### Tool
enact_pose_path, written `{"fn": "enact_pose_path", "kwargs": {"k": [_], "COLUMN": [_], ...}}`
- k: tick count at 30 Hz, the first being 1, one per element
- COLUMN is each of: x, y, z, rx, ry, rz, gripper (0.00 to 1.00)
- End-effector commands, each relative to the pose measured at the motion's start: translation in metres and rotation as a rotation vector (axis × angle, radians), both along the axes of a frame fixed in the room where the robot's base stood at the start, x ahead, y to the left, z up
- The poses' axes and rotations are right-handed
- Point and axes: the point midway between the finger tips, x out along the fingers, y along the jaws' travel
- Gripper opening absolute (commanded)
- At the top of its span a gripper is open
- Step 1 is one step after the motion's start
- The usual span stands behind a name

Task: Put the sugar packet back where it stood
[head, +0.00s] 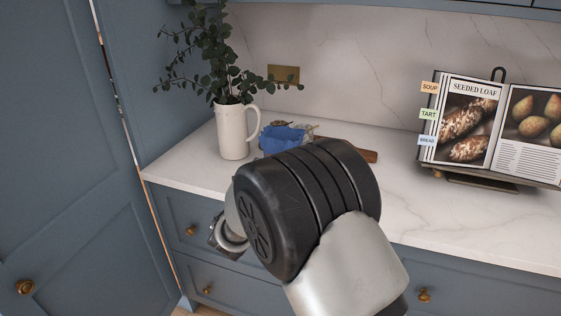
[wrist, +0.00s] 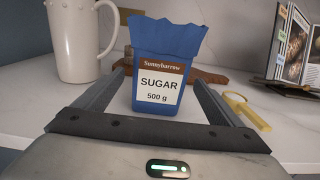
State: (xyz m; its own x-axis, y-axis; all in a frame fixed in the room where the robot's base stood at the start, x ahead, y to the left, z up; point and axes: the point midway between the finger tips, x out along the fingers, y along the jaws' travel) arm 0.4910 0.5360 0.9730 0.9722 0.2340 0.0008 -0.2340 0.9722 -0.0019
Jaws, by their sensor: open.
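The sugar packet (wrist: 160,70) is blue with a crumpled open top and a label reading "SUGAR 500 g". It stands upright on the white marble counter in the wrist view. In the head view its blue top (head: 283,137) shows beyond my arm, which hides the lower part. My gripper (wrist: 160,92) is open, with one finger on each side of the packet's lower part. The fingertips are hidden behind my arm in the head view.
A white jug (head: 233,132) with leafy stems stands left of the packet. A wooden board (head: 358,154) lies behind it. A pale yellow ringed object (wrist: 246,110) lies to the right. A cookbook on a stand (head: 470,125) is further right, with clear counter (head: 430,215) in front.

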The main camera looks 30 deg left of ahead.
Motion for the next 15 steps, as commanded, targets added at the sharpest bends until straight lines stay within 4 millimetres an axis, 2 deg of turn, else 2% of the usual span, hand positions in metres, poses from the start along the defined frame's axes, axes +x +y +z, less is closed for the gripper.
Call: {"fn": "enact_pose_path", "kwargs": {"k": [1, 6, 10, 15], "x": [-0.013, -0.044, -0.058, -0.066], "y": [-0.002, -0.009, -0.013, -0.015], "z": [0.001, 0.001, 0.000, 0.000], "rx": [-0.001, 0.000, 0.000, 0.000], "ry": [0.001, 0.001, 0.001, 0.000], "rz": [0.004, 0.003, 0.001, 0.000], "gripper": [0.90, 0.90, 0.90, 0.90]}}
